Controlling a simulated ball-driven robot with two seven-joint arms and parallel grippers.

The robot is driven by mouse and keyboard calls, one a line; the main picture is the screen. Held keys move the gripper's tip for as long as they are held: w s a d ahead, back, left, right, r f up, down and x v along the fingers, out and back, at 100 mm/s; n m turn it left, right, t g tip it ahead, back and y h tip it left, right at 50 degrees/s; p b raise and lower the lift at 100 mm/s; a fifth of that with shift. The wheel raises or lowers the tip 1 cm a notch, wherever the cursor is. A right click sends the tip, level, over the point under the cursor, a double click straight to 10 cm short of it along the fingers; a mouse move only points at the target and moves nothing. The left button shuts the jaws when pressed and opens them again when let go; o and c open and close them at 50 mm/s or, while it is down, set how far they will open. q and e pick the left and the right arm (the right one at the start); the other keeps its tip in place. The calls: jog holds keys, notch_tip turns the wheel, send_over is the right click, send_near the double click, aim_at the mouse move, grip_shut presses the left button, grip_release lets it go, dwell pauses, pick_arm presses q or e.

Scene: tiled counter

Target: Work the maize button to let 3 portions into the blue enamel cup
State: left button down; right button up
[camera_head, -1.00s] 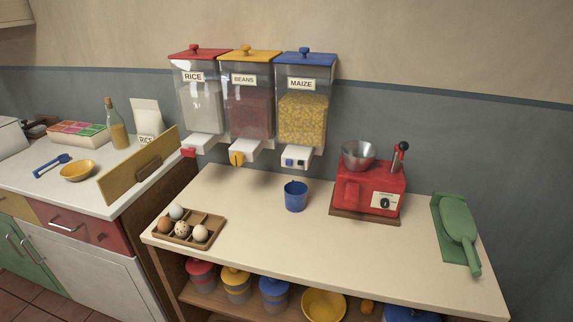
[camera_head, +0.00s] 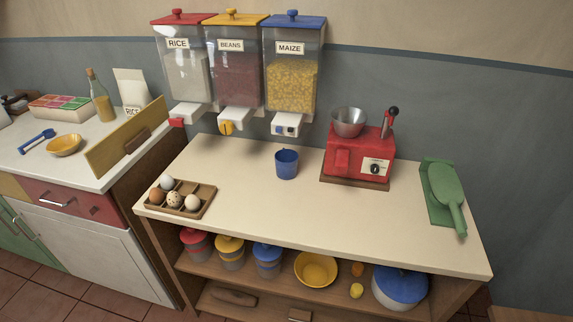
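The maize dispenser (camera_head: 290,85) hangs on the wall, a clear bin of yellow grain with a blue lid and a MAIZE label. Its white spout block (camera_head: 285,121) carries a small blue button (camera_head: 279,129) on the front, with a darker spot beside it. The blue enamel cup (camera_head: 287,163) stands upright on the counter below the maize spout, slightly forward of it. Its inside is too small to make out. Neither of my grippers shows in the head view.
The rice (camera_head: 186,70) and beans (camera_head: 234,75) dispensers hang to the left. A red scale-like machine (camera_head: 358,152) with a metal bowl stands right of the cup. The counter's middle front is clear.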

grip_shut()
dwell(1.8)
